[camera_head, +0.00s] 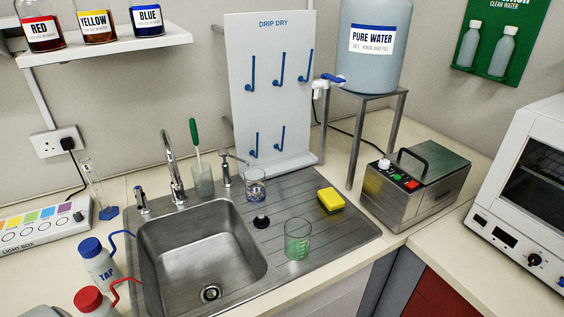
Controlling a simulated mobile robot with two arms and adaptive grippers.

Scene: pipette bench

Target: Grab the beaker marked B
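A glass beaker with a green tint or green markings (298,240) stands upright on the steel drainer, right of the sink bowl. A second clear beaker with bluish markings (255,186) stands behind it, near the tap. No letter B is readable on either beaker at this size, so I cannot tell which one is marked B. Neither of my grippers is in view.
The sink (205,255) lies left of the beakers, with a black plug (261,221) near its rim. A yellow sponge (330,201), a steel bath (415,185), a drip-dry board (270,100) and a brush pot (202,180) stand around. Wash bottles (100,265) stand front left.

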